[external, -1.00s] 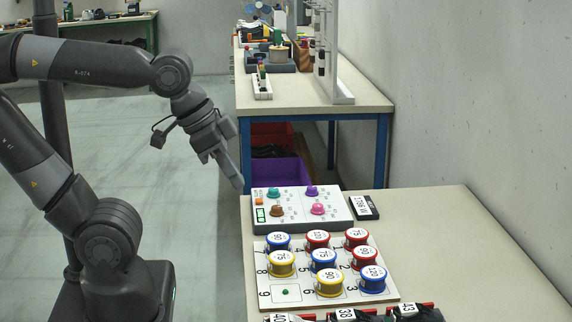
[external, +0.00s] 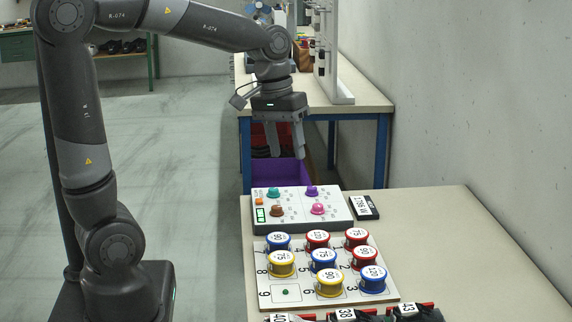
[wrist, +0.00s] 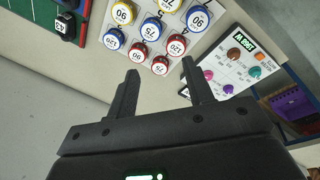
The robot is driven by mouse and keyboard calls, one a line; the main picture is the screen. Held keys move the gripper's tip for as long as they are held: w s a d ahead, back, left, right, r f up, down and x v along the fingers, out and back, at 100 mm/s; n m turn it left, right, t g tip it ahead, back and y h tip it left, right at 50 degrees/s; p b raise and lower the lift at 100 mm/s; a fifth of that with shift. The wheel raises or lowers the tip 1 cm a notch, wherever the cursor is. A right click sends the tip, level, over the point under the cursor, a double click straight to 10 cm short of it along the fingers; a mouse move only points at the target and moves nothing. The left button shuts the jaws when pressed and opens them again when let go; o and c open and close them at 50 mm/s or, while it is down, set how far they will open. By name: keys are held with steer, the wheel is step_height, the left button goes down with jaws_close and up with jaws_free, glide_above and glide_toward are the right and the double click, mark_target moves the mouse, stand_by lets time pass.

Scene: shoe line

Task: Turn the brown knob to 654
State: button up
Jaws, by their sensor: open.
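The brown knob (external: 277,210) sits at the front left of a white control box (external: 335,228), beside a small green display (external: 261,214). In the wrist view the brown knob (wrist: 233,54) is at the upper right, next to the lit display (wrist: 243,47), whose digits are too small to read surely. Teal (external: 273,193), purple (external: 312,190) and pink (external: 318,208) knobs share the box. My gripper (external: 288,152) points down above and behind the box, apart from every knob. Its two fingers, also in the wrist view (wrist: 160,80), are spread with nothing between them.
A board (external: 390,292) with several numbered red, blue and yellow spools stands in front of the box. A black labelled block (external: 364,207) lies to its right. A concrete wall (external: 470,100) bounds the right. Bare tabletop (external: 475,250) lies right of the board.

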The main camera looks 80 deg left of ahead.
steer(key=w+a+f+n+g+h, duration=0.1)
steer(key=a+f+n, duration=0.15)
steer(key=a, duration=0.45)
steer(key=w+a+f+n+h, duration=0.1)
steer(key=a+f+n, duration=0.15)
steer(key=a, duration=0.35)
steer(key=n+h, duration=0.2)
steer(key=n, duration=0.4)
glide_toward(276, 206)
steer(key=x, duration=0.8)
steer(key=shift+r, duration=0.1)
steer(key=shift+c, duration=0.4)
steer(key=c, duration=0.9)
